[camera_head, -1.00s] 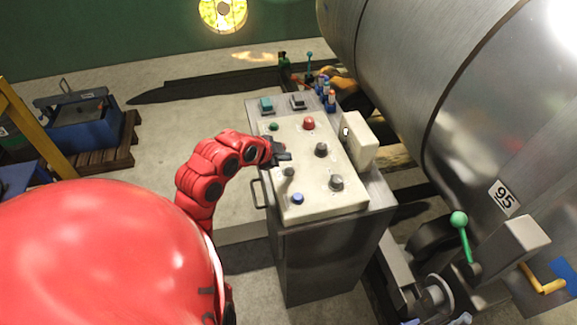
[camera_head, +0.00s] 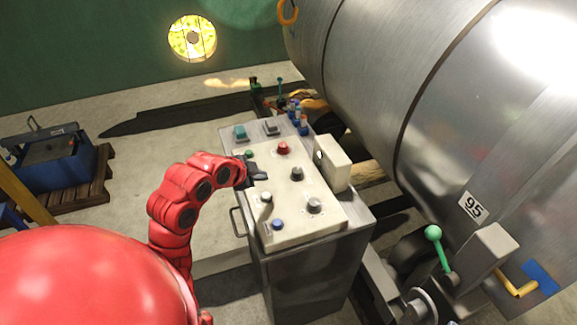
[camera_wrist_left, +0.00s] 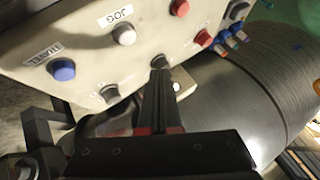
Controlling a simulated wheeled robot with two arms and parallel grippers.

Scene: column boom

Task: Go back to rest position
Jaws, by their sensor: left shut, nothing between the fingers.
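My left gripper (camera_head: 257,174) is shut and empty at the left side of the control panel (camera_head: 300,222), between a green button (camera_head: 249,153) and a whitish button (camera_head: 266,197). In the left wrist view its dark fingers (camera_wrist_left: 160,72) are together, pointing up over the panel face, with the tips overlapping a dark knob. I cannot tell if they touch the panel. My red left arm comes in from the left. My right gripper is out of view.
The panel tops a grey metal cabinet (camera_head: 310,268) with a side handle (camera_head: 238,221). A large steel cylinder (camera_head: 380,60) stands close on the right, with a green-knobbed lever (camera_head: 433,233) below it. Open floor lies between bin and cabinet.

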